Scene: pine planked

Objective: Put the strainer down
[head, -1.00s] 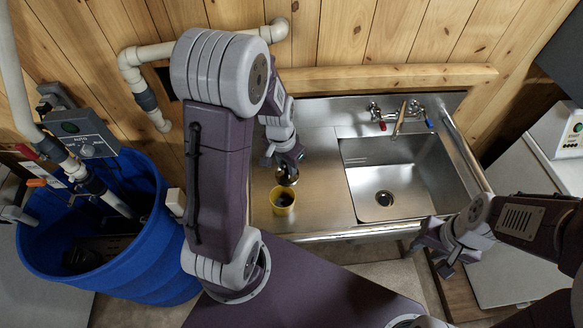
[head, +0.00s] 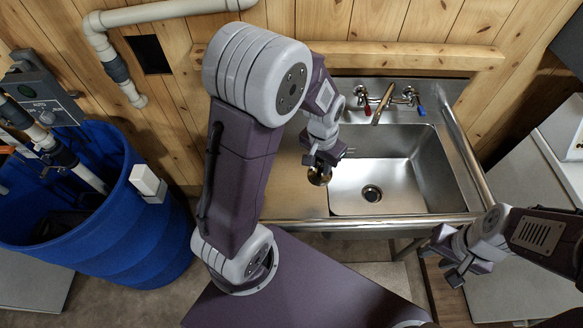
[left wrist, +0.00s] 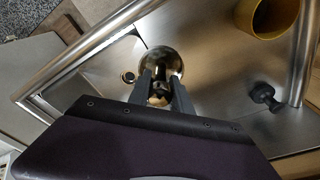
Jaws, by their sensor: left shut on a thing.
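The strainer (head: 320,177) is a small, shiny brass-coloured round piece. My left gripper (head: 322,163) is shut on it and holds it over the left edge of the sink basin (head: 385,185). In the left wrist view the strainer (left wrist: 160,60) sits between the fingertips, its round rim facing away from the gripper. I cannot tell how high it is above the steel. My right gripper (head: 440,268) is open and empty, in front of the sink at the right.
A yellow cup (left wrist: 265,15) and a dark knobbed piece (left wrist: 264,95) are on the steel in the wrist view. A blue barrel (head: 130,220) stands left.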

